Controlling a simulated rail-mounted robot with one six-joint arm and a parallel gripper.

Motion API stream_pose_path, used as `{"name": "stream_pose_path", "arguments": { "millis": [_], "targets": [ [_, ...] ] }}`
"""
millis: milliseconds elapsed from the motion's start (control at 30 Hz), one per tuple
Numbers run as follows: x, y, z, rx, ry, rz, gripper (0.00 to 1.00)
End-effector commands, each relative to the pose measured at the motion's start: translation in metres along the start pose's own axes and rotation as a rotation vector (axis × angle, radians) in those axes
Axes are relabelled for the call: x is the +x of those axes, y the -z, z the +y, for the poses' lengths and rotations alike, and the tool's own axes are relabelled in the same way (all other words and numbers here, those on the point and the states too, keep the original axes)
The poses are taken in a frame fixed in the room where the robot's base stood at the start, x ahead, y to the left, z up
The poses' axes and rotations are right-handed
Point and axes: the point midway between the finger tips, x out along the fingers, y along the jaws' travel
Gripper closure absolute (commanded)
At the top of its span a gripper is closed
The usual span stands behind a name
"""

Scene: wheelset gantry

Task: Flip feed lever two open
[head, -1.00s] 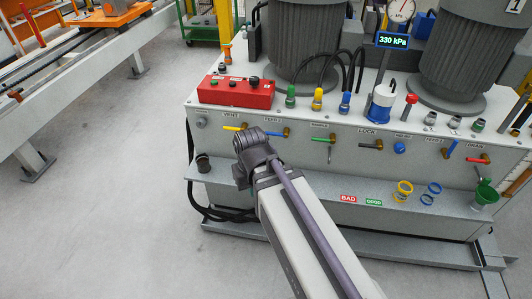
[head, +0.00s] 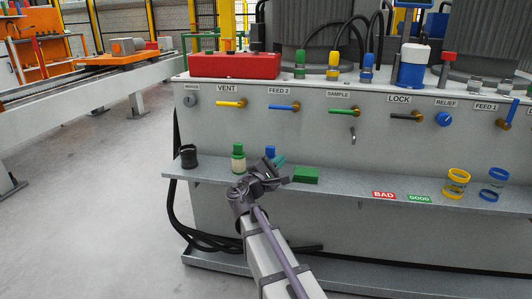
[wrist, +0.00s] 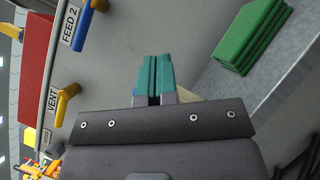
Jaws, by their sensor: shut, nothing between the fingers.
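Feed lever two is the blue lever (head: 281,107) under the FEED 2 label (head: 279,91) on the front panel. It lies level, its handle reaching left from a brass pivot. It also shows at the upper left in the wrist view (wrist: 80,28), cut off by the top edge. My gripper (head: 279,161) is below this lever, in front of the shelf, and apart from it. Its teal fingertips (wrist: 154,60) are together and empty in the wrist view.
The yellow VENT lever (head: 232,103) is left of feed lever two, the green SAMPLE lever (head: 342,111) right. A red box (head: 234,65) sits above.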

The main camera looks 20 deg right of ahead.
Motion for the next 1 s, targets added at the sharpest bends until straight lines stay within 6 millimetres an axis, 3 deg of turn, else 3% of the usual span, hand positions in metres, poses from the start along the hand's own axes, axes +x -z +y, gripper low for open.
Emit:
{"name": "stream_pose_path", "arguments": {
  "millis": [33,100,233,333,700,867,1000],
  "targets": [
    [0.0,0.012,0.013,-0.102,-0.109,-0.015,1.0],
    [0.001,0.011,0.048,-0.255,-0.256,-0.04,1.0],
    [-0.008,0.017,0.078,-0.47,-0.428,-0.078,1.0],
    [-0.011,0.021,0.083,-0.561,-0.471,-0.08,1.0],
    [-0.009,0.021,0.084,-0.567,-0.466,-0.083,1.0],
    [0.005,0.02,0.093,-0.566,-0.465,-0.085,1.0],
    [0.028,0.021,0.106,-0.566,-0.465,-0.085,1.0]
  ]
}}
